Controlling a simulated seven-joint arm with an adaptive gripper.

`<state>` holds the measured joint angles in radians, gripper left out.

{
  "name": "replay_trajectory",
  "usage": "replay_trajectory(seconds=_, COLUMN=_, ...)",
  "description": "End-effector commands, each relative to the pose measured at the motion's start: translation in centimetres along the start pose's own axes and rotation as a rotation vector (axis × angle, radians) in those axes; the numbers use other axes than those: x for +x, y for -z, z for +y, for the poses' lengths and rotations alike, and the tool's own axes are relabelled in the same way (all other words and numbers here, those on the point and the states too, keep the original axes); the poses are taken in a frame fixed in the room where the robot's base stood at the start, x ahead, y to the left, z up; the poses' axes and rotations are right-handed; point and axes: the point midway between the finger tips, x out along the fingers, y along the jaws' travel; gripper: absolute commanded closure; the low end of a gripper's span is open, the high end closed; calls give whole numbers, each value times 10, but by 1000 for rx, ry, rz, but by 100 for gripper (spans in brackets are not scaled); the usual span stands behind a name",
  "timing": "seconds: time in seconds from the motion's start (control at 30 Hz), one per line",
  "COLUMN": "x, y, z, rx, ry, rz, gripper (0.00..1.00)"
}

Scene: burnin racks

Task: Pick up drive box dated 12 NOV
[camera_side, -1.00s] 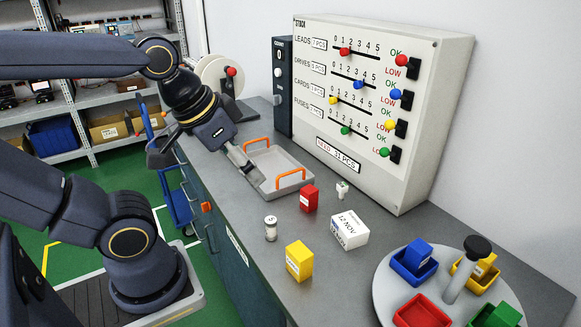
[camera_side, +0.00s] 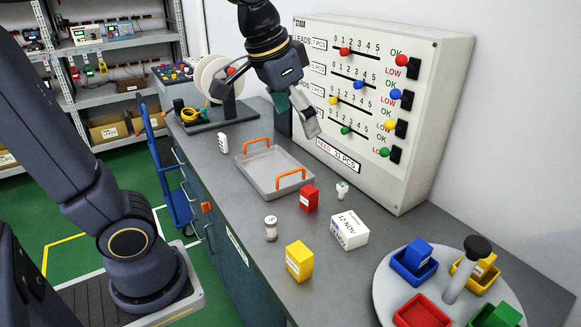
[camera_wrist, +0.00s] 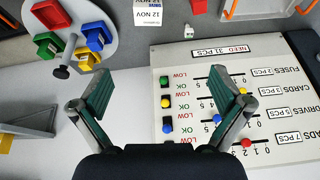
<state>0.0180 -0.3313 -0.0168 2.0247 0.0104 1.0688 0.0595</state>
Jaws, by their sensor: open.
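The white drive box (camera_side: 349,229) marked 12 NOV stands on the grey bench in front of the board, right of the red box. In the wrist view the drive box (camera_wrist: 148,14) shows at the top edge, partly cut off, with its 12 NOV label readable. My gripper (camera_side: 296,112) hangs in front of the stock board's left part, above the tray and well up and back from the box. In the wrist view my gripper (camera_wrist: 160,95) is open, with nothing between its fingers.
A grey tray (camera_side: 250,183) with orange handles lies left of the box. A red box (camera_side: 309,198), yellow box (camera_side: 299,260) and small cylinder (camera_side: 271,228) stand nearby. A round turntable (camera_side: 383,290) with coloured bins is at right. The stock board (camera_side: 440,120) stands behind.

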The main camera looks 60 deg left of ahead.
Motion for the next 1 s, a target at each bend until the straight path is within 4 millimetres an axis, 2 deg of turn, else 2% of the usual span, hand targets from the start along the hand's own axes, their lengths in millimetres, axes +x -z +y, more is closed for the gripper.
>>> replay_trajectory(seconds=0.03, x=14, y=22, z=2, rx=17, ry=-6, rz=-47, gripper=0)
replay_trajectory(seconds=0.13, x=46, y=58, z=6, rx=45, ry=-19, rz=-129, gripper=0)
replay_trajectory(seconds=0.23, x=86, y=82, z=11, rx=65, ry=-32, rz=-208, gripper=0)
replay_trajectory(seconds=0.33, x=125, y=92, z=17, rx=77, ry=-43, rz=-275, gripper=0)
replay_trajectory(seconds=0.43, x=154, y=91, z=21, rx=85, ry=-50, rz=-328, gripper=0)
replay_trajectory(seconds=0.67, x=191, y=75, z=26, rx=91, ry=-56, rz=-382, gripper=0)
replay_trajectory(seconds=1.0, x=261, y=46, z=28, rx=90, ry=-56, rz=-380, gripper=0)
